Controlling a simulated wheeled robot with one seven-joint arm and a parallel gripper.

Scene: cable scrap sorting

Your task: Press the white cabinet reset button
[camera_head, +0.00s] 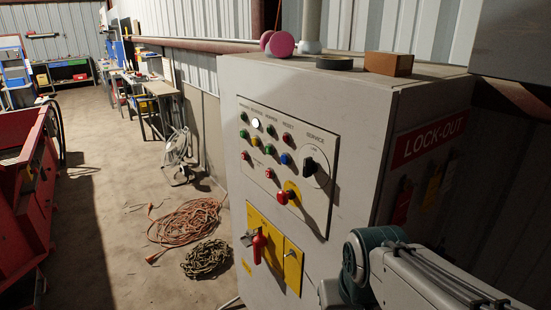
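The grey-white control cabinet (353,107) stands right of centre, its button panel (320,205) facing left. A round white button (255,123) sits in the panel's top row, beside green and red buttons. The small labels above the row are hard to read. Nothing touches the white button. My arm (372,258) shows at the lower right, in front of the cabinet and well below and right of the button. My gripper's fingers are not in the picture.
A black rotary switch (310,164) and a red knob (286,197) stick out of the panel. A red handle (259,246) is below. Pink discs (281,43), tape (334,63) and a brown block (388,64) lie on top. Coiled cables (187,222) lie on the floor left.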

